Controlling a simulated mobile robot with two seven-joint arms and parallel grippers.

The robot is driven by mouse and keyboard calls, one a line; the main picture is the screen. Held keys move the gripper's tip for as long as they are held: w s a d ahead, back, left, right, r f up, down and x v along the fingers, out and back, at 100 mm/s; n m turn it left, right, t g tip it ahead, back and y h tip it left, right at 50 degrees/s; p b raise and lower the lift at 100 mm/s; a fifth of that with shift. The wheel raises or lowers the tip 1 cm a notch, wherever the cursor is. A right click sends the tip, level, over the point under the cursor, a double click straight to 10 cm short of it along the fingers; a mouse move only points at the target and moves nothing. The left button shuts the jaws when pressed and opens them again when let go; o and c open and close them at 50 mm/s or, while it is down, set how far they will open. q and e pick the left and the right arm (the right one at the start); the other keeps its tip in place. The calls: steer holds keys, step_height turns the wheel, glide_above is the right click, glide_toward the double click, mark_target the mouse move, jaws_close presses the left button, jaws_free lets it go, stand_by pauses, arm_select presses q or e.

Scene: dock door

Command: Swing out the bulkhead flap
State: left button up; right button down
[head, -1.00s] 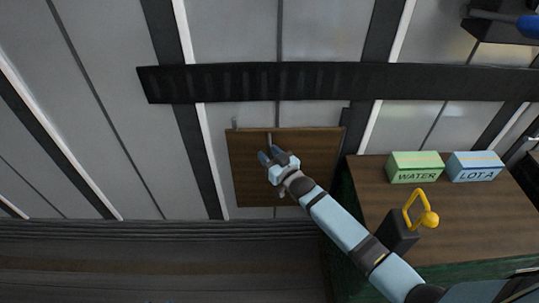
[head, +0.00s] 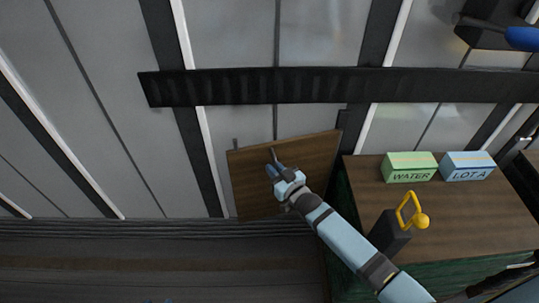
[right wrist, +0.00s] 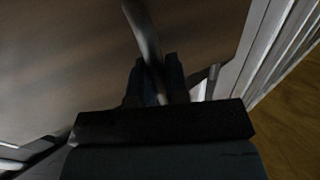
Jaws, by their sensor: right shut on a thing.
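The bulkhead flap is a brown wooden panel (head: 245,190) below the dark rail in the head view. It stands at an angle to the wall, its left side swung out. My right gripper (head: 273,171) is at the upper middle of the flap, shut on the flap's handle. In the right wrist view the handle (right wrist: 142,28) is a grey bar running between the fingers (right wrist: 154,80), with the flap's dim brown face (right wrist: 65,60) behind it. My left gripper is not in view.
A wooden-topped bench (head: 465,215) stands to the right with a green WATER box (head: 409,167), a blue LOT A box (head: 467,166) and a dark block with a yellow handle (head: 410,212). A dark rail (head: 330,85) crosses the wall above the flap.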

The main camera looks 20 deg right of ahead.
arm_select(q)
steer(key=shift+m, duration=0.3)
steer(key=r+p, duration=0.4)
steer(key=p, duration=0.1)
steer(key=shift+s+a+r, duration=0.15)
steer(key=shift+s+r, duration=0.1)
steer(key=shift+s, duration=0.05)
arm_select(e)
steer(key=d+v, duration=0.1)
steer(key=v, duration=1.1)
steer(key=shift+d, duration=0.4)
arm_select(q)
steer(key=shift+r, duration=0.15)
arm_select(e)
steer(key=shift+s+r, duration=0.1)
steer(key=c, duration=1.1)
jaws_free()
steer(key=shift+d, duration=0.1)
steer(key=shift+c, duration=0.2)
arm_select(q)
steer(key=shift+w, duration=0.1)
